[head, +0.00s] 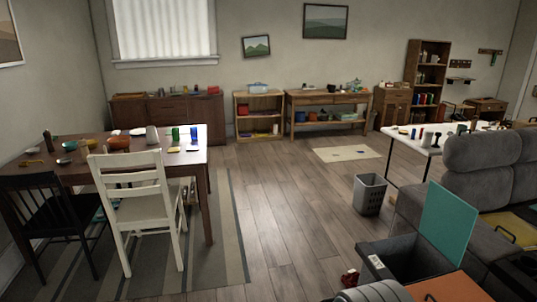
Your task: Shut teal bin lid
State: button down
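The teal bin lid (448,228) stands open at the lower right. It is raised steeply, tilted up from the far right side of a dark grey bin (376,246). The bin's mouth is uncovered and its inside looks dark; I cannot see its bottom. A small pale label shows on the bin's near left side.
An orange lid (455,287) lies flat just in front of the bin; a yellow lid (517,230) lies to the right. A grey sofa (481,157) stands behind. A grey basket (369,195) stands on the floor. The wooden floor (285,215) is clear in the middle.

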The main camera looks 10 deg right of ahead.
aim_at(448, 222)
jog(key=i+z, duration=0.1)
jog(key=i, duration=0.6)
jog(key=i+j, duration=0.15)
jog(key=i, duration=0.55)
jog(key=i+z, duration=0.55)
jog(key=z, duration=0.3)
jog(key=i+j+z, duration=0.2)
jog(key=z, duration=0.2)
jog(key=i+z, duration=0.2)
jog(key=z, duration=0.25)
jog(key=i+z, duration=0.25)
jog(key=z, duration=0.25)
jog(key=i+j+z, duration=0.15)
jog(key=z, duration=0.3)
jog(key=i+j+z, duration=0.1)
jog(key=i+z, duration=0.15)
jog(key=i, duration=0.05)
